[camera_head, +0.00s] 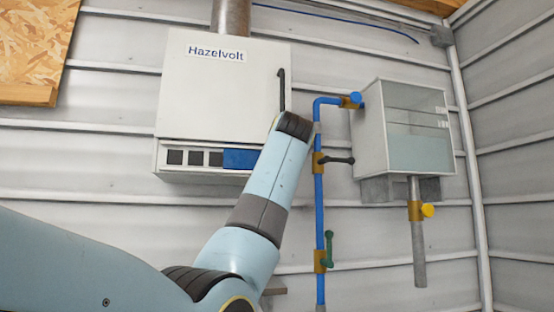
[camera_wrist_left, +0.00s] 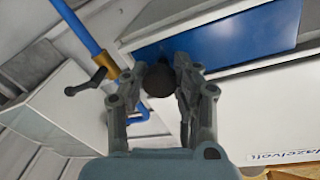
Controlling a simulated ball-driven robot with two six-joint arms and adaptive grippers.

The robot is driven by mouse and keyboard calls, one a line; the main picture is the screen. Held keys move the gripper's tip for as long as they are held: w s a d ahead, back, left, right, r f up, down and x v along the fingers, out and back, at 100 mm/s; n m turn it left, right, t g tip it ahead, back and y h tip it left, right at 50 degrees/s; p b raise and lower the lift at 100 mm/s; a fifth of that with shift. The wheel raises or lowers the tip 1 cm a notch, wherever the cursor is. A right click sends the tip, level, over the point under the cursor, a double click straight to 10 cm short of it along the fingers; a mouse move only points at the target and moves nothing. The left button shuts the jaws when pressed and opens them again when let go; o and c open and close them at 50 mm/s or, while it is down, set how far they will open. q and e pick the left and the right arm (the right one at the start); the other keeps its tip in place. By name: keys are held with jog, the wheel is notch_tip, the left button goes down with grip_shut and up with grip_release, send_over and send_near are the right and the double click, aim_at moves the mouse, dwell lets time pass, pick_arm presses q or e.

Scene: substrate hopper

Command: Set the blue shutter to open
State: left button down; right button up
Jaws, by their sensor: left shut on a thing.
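The blue shutter (camera_head: 240,159) is a flat blue panel at the right end of the slot strip under the white Hazelvolt cabinet (camera_head: 215,90). Several dark square openings (camera_head: 195,157) show to its left; my wrist hides its right end in the head view. In the left wrist view the shutter (camera_wrist_left: 235,38) spans the top, with a dark round knob (camera_wrist_left: 158,82) in front of its left end. My left gripper (camera_wrist_left: 158,76) is shut on this knob, one finger on each side. The head view hides that gripper behind my arm. My right gripper is not in view.
A clear-fronted tank (camera_head: 418,130) hangs further right, with a yellow-knobbed outlet (camera_head: 427,210) below. The cabinet's black handle (camera_head: 281,90) stands above my wrist.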

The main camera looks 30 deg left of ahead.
pick_arm(q)
jog(key=shift+d, duration=0.1)
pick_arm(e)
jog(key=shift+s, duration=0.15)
pick_arm(q)
jog(key=c, duration=1.4)
grip_release()
jog(key=o, duration=0.3)
jog(key=shift+w+d, duration=0.1)
jog(key=shift+w, duration=0.05)
jog(key=shift+o, duration=0.8)
jog(key=shift+w+d, duration=0.1)
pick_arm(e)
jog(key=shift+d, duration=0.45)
pick_arm(q)
jog(key=shift+s, duration=0.35)
jog(key=v, duration=1.1)
jog(key=shift+s+d, duration=0.2)
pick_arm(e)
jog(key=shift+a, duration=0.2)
pick_arm(q)
jog(key=shift+f, duration=0.15)
